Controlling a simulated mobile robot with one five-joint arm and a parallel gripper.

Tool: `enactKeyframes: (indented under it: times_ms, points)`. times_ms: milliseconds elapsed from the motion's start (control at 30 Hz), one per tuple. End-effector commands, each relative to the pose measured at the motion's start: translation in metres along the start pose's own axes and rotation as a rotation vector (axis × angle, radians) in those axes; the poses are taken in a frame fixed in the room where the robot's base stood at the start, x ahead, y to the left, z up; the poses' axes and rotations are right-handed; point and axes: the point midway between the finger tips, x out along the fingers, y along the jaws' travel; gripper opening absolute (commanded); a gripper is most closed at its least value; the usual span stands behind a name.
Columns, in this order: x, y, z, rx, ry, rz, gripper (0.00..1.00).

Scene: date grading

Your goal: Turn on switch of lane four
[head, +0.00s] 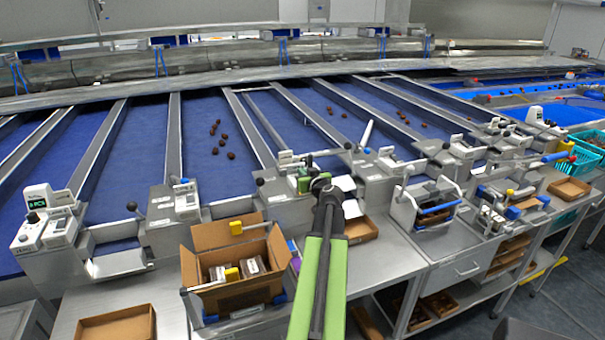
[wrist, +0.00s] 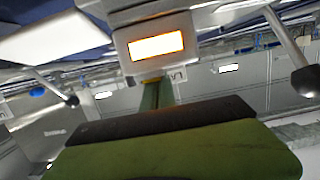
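Control units with levers stand at the front ends of the blue lanes in the head view. I cannot read which is lane four. My green and black arm reaches forward to my gripper (head: 322,184), which is at a grey control unit (head: 290,162) in the middle. In the wrist view a grey box with a lit orange panel (wrist: 156,45) is straight ahead. A black-knobbed lever (wrist: 305,82) is at the right and another (wrist: 70,99) at the left. My gripper (wrist: 170,130) shows as green and dark parts below the box; its opening and any contact are unclear.
An open cardboard box (head: 195,265) with packs stands left of my arm. A brown tray (head: 115,325) lies at the front left. Dates (head: 222,140) lie on a blue lane.

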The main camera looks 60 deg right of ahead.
Motion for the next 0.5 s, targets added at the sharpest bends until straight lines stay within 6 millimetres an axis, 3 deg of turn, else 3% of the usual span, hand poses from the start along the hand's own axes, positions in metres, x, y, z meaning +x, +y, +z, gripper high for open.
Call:
enactKeyframes:
  times_ms: [267, 500]
  points:
    - [-0.002, 0.005, -0.01, 0.0, 0.0, 0.006, 0.0]
    - [-0.005, -0.001, -0.053, -0.001, 0.0, -0.004, 0.0]
